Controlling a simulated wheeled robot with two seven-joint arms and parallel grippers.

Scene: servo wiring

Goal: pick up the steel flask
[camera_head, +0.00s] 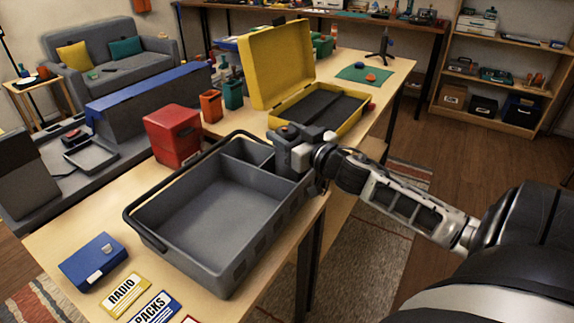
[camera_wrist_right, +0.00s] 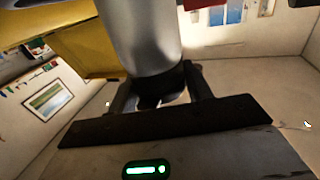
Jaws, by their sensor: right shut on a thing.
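The steel flask (camera_wrist_right: 148,35) is a smooth silver cylinder with a dark end, large in the right wrist view. My right gripper (camera_wrist_right: 160,88) is shut on the dark end, one finger on each side. In the head view my right gripper (camera_head: 290,142) is above the right rear corner of the grey tote. I cannot make out the flask clearly there; the gripper and wrist seem to hide it. My left gripper is not in view.
The grey tote (camera_head: 158,236) with a divider stands on the wooden table. An open yellow case (camera_head: 277,66), a red box (camera_head: 174,135) and orange and green cups stand behind it. A blue box (camera_head: 93,262) and label cards lie at the front left.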

